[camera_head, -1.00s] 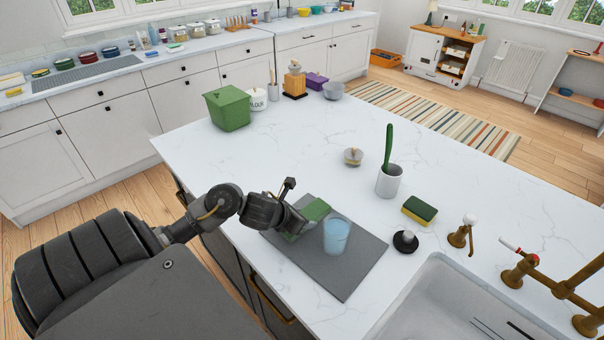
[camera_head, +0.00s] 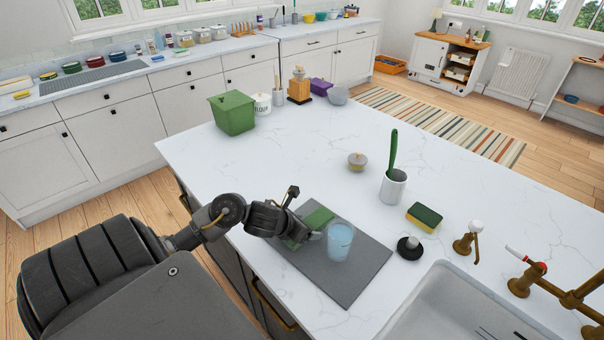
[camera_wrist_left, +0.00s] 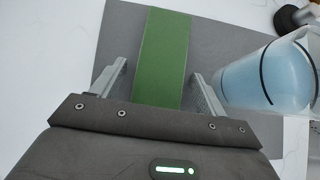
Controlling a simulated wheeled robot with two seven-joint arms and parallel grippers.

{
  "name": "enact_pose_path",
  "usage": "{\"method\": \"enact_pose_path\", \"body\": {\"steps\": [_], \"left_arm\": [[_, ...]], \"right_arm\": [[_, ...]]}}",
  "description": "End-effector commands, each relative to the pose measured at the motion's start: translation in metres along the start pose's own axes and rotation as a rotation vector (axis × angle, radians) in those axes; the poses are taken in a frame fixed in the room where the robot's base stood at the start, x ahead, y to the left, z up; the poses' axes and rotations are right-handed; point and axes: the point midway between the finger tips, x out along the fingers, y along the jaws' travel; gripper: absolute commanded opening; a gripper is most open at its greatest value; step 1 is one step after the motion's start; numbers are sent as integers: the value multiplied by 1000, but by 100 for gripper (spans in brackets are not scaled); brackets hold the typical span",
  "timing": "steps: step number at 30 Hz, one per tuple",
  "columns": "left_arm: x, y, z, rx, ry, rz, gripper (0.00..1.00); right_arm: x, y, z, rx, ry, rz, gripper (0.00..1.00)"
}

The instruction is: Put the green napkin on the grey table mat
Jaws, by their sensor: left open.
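The green napkin (camera_head: 318,217) lies on the grey table mat (camera_head: 345,280), near its upper left part, beside a glass of blue liquid (camera_head: 340,241). My left gripper (camera_head: 304,232) is low over the mat at the napkin. In the left wrist view the green napkin (camera_wrist_left: 162,60) runs between the two spread fingers of my left gripper (camera_wrist_left: 160,88), with gaps on both sides. The grey table mat (camera_wrist_left: 215,55) lies beneath it, and the glass (camera_wrist_left: 265,75) stands close to the right finger. My right gripper is not in view.
A sponge (camera_head: 424,217), a black-based stopper (camera_head: 409,248), a white cup with a green-handled brush (camera_head: 392,187) and a small lidded jar (camera_head: 357,161) stand on the counter. The sink (camera_head: 450,305) is at lower right. The counter's middle is clear.

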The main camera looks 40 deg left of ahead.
Motion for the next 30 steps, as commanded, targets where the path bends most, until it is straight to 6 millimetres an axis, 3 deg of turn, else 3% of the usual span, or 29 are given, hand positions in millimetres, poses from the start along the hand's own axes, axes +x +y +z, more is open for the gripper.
{"method": "enact_pose_path", "body": {"steps": [5,18,24,30], "left_arm": [[-17,1,3,7,-1,2,74],[-104,0,1,8,2,2,74],[-120,0,1,2,1,0,74],[-122,0,2,-1,0,0,74]], "right_arm": [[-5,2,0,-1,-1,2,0],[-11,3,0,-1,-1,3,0],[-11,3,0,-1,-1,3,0],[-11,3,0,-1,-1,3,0]]}}
